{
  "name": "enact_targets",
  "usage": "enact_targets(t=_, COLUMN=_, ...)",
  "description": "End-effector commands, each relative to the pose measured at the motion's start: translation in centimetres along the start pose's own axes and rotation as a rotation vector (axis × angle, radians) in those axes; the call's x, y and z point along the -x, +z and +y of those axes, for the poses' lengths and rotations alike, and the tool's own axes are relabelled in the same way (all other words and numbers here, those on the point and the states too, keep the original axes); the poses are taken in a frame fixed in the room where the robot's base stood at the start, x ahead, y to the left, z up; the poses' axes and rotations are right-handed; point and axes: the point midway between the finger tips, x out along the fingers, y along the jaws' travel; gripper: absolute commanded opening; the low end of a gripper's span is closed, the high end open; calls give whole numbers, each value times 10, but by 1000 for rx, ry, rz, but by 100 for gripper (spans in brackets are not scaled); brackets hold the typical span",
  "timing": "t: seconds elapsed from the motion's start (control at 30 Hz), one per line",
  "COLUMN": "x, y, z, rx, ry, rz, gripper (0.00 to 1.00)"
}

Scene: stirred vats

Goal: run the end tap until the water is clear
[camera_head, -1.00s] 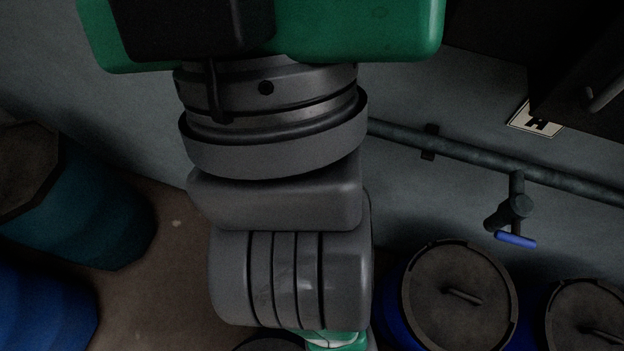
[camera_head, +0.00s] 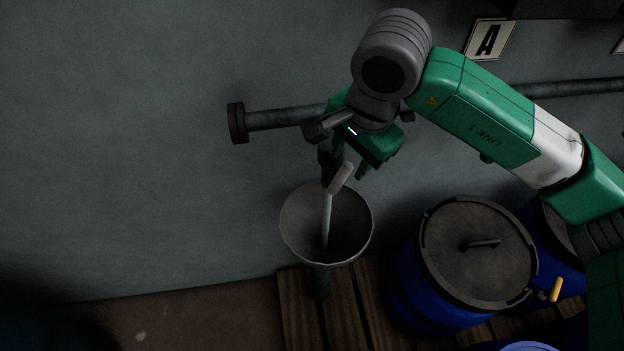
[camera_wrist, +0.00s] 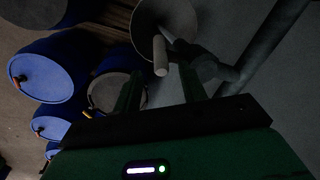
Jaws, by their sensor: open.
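The end tap's pale grey lever (camera_head: 341,178) shows just below my gripper; the tap body is mostly hidden behind the gripper. A thin, pale grey-blue stream (camera_head: 326,222) appears to run down from there into a grey funnel (camera_head: 357,225); I cannot tell how clear it is. My gripper (camera_head: 347,172) is open and empty, pointing down above the funnel. In the wrist view the lever (camera_wrist: 160,62) lies beyond the gap between my open fingers (camera_wrist: 161,82), apart from them, with the funnel (camera_wrist: 146,18) behind it.
A wall pipe (camera_head: 285,117) ends in a flange at left. Lidded blue barrels (camera_head: 425,300) stand right of the funnel on wooden slats (camera_head: 295,315); one has a yellow tap (camera_head: 556,290). The wall left of the pipe is clear.

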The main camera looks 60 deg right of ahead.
Motion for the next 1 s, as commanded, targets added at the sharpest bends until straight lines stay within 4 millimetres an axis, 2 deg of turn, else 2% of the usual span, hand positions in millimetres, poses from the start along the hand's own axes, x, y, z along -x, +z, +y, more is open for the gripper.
enact_targets(t=0.13, x=-8, y=2, z=-1, rx=0, ry=-1, rz=-6, gripper=41)
enact_targets(t=0.4, x=-57, y=4, z=-1, rx=1, ry=-3, rz=-9, gripper=41)
enact_targets(t=0.5, x=-69, y=4, z=-2, rx=1, ry=-4, rz=-8, gripper=41)
enact_targets(t=0.63, x=-77, y=4, z=-2, rx=3, ry=-4, rz=-8, gripper=41)
enact_targets(t=0.83, x=-77, y=4, z=-2, rx=3, ry=-5, rz=-7, gripper=41)
enact_targets(t=0.87, x=-77, y=4, z=-2, rx=3, ry=-5, rz=-7, gripper=40)
enact_targets(t=1.0, x=-77, y=4, z=-2, rx=3, ry=-5, rz=-8, gripper=12)
